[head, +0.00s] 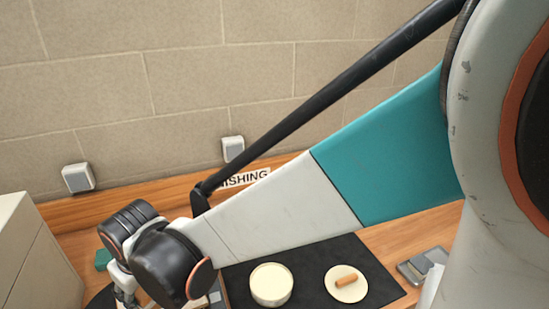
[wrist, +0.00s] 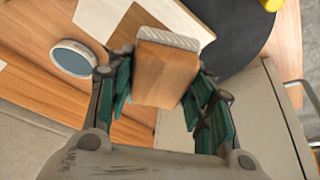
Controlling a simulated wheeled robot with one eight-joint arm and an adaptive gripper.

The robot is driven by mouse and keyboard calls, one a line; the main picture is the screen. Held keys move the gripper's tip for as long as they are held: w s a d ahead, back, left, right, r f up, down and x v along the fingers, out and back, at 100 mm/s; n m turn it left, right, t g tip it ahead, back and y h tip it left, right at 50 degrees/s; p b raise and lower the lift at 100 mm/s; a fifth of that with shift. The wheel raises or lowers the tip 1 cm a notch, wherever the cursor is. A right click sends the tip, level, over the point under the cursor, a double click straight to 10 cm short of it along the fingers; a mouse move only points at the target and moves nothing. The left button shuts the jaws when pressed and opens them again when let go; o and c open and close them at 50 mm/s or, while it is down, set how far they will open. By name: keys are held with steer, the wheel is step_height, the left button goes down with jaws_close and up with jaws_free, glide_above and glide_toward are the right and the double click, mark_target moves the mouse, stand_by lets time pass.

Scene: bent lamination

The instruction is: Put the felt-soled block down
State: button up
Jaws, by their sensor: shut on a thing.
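The felt-soled block (wrist: 163,75) is a wooden block with a pale, ribbed layer, which looks like the felt sole (wrist: 168,38), along its far end. My gripper (wrist: 164,66) has its teal-padded fingers on both sides of the block and is shut on it. Pale boards and a dark round surface (wrist: 232,28) show beyond the block in the wrist view. I cannot tell how high the block is above them. In the head view my wrist is at the lower left, and the fingers and block are mostly hidden or cut off.
A black mat (head: 313,256) bears a cream bowl (head: 271,287) and a round cream disc (head: 346,293) with a small brown stick. A grey cabinet (head: 35,255) stands at the left. A round tin (wrist: 73,58) and a yellow thing (wrist: 271,4) show in the wrist view.

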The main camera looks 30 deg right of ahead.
steer(key=shift+s+f, duration=0.1)
step_height(320, 180, down, 8)
steer(key=b, duration=0.7)
steer(key=shift+f, duration=0.25)
